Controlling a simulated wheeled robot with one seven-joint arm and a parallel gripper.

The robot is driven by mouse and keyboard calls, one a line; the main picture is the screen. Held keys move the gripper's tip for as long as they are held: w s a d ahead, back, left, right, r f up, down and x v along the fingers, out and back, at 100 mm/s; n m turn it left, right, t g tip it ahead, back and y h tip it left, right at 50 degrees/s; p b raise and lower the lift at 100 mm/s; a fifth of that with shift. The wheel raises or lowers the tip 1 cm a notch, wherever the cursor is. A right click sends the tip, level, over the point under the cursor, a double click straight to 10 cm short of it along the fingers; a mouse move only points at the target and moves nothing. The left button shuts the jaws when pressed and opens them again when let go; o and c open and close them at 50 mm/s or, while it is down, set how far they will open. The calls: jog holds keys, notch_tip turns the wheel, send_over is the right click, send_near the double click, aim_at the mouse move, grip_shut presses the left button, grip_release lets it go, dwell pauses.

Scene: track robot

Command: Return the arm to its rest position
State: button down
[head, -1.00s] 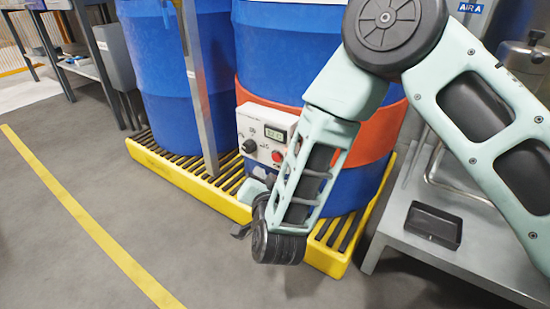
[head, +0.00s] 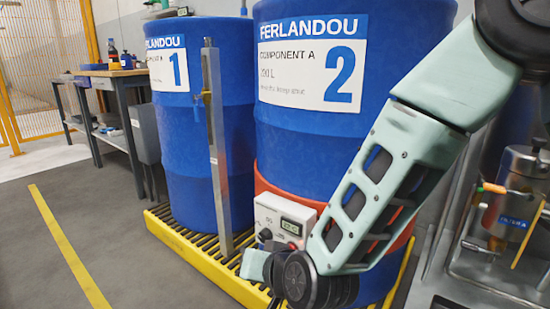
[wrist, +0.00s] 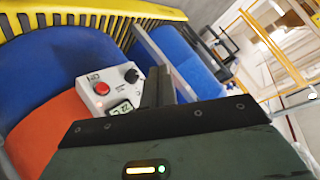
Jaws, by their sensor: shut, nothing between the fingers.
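My arm (head: 385,185) reaches down from the upper right in the head view, in front of drum 2 (head: 335,150). Its wrist end is low in the picture, before the grey control box (head: 285,218) on the drum's orange band. The fingertips are hard to make out there. In the wrist view my gripper (wrist: 158,78) is shut, with its dark fingers together and empty. Beyond it the same box (wrist: 106,88) shows a red button, a black knob and a small display, in a tilted picture. I cannot tell the exact gap to it.
Blue drum 1 (head: 190,130) stands to the left behind a grey metal post (head: 216,150). Both drums stand on a yellow spill pallet (head: 185,255). A metal bench with a canister (head: 517,190) is at the right. The floor (head: 130,240) at the left is clear.

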jog(key=s+d+r+n+g+h+p, duration=0.3)
jog(key=s+d+r+n+g+p, duration=0.15)
jog(key=s+d+r, duration=0.4)
jog(key=s+d+r+n+g+h+p, duration=0.3)
jog(key=s+d+r+g, duration=0.2)
jog(key=s+d, duration=0.65)
notch_tip(320, 180, up, 37)
jog(key=s+a+p, duration=0.1)
jog(key=p, duration=3.6)
jog(key=shift+s+a, duration=0.3)
jog(key=shift+a, duration=0.1)
